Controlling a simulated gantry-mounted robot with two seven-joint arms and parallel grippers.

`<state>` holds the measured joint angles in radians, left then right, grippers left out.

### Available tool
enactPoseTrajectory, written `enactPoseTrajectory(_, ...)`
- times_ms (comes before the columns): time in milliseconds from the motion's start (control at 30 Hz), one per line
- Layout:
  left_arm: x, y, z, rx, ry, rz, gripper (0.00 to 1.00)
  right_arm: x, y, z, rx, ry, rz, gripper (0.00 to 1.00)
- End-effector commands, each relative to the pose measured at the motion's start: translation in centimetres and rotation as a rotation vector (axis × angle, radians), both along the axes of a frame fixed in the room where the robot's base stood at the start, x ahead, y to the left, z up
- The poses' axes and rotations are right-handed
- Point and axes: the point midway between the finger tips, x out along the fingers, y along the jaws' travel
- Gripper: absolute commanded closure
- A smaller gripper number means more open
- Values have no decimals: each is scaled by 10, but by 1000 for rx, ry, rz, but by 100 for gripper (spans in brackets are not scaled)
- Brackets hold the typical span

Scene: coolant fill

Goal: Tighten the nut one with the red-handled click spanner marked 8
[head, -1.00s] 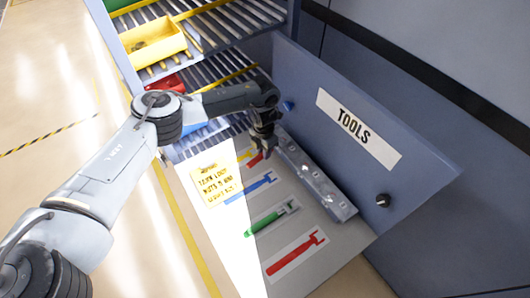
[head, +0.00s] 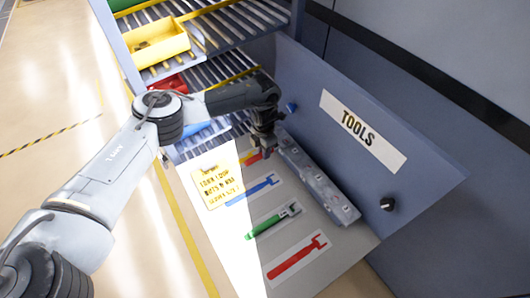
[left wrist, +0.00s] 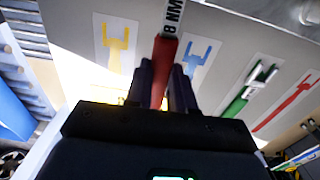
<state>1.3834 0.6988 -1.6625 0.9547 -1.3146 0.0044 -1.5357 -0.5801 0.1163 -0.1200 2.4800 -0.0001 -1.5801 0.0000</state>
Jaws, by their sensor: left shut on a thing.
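My left gripper (head: 264,148) is over the far end of the tool board, beside the yellow mark. In the left wrist view, its fingers (left wrist: 166,88) are shut on the red handle of the click spanner (left wrist: 159,72). A white band on the spanner reads 8 NM. The spanner's head is outside the wrist view. In the head view, only a bit of red shows beside the gripper. Nut one is not seen in either view. My right gripper is not in view.
The tool board (head: 335,238) has yellow, blue (head: 252,190) and red (head: 297,257) marks. A green spanner (head: 272,222) lies on it. A grey rail (head: 318,182) runs along the TOOLS panel (head: 440,185). Roller shelves with a yellow bin (head: 155,43) stand at the back left.

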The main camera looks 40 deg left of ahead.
Motion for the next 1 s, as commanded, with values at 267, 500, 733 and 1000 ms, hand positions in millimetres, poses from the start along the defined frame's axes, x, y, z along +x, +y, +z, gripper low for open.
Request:
enactPoseTrajectory(267, 1, 2, 0, 0, -1, -14, 100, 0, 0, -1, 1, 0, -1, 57)
enactPoseTrajectory(500, 1, 2, 0, 0, -1, -17, 100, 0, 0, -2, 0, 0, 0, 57)
enactPoseTrajectory(733, 2, 7, -1, 0, -2, -66, 100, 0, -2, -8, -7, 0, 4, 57)
enactPoseTrajectory(1000, 5, 14, -1, 2, -1, -135, 100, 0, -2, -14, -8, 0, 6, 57)
